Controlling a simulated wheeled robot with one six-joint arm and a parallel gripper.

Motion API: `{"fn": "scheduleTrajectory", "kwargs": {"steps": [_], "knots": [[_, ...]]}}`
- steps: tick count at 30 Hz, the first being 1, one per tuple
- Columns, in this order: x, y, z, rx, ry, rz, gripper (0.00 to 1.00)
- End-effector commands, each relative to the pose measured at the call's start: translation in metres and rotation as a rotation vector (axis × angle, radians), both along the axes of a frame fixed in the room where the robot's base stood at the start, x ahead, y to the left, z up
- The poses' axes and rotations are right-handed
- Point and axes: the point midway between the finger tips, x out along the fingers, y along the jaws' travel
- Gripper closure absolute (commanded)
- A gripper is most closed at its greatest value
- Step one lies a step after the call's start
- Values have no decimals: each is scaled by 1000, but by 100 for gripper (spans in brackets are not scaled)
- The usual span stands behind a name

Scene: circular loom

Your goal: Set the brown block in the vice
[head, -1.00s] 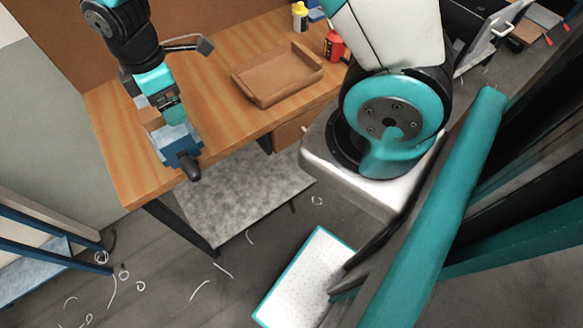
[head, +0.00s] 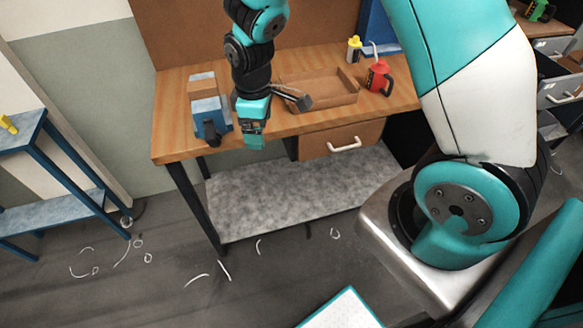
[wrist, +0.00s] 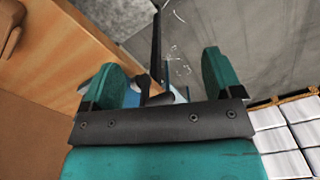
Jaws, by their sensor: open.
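The blue vice (head: 211,117) stands at the front left of the wooden bench, its dark handle at the front edge. The brown block (head: 201,87) sits in the vice, between a grey-blue part behind and the blue part in front. My teal gripper (head: 254,137) is to the right of the vice, apart from the block, fingers pointing down near the bench's front edge. In the wrist view my gripper (wrist: 163,78) is open with nothing held. Part of the vice shows beyond the fingers there; I cannot make out the block.
A brown tray (head: 335,94) lies on the bench right of my gripper. A red bottle (head: 378,78) and a yellow-capped bottle (head: 353,49) stand further right. A drawer (head: 340,140) with a white handle is under the bench top. A blue rack (head: 75,165) stands at the left.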

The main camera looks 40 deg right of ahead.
Motion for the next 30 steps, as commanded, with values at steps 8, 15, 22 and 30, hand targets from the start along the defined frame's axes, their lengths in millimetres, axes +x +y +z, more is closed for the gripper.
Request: {"fn": "scheduleTrajectory", "kwargs": {"steps": [8,15,22,30], "knots": [[10,-25,-61,0,1,-319,15],[17,-45,-105,0,1,-583,15],[20,-60,-133,0,1,-772,15],[21,-67,-142,0,0,-847,15]]}}
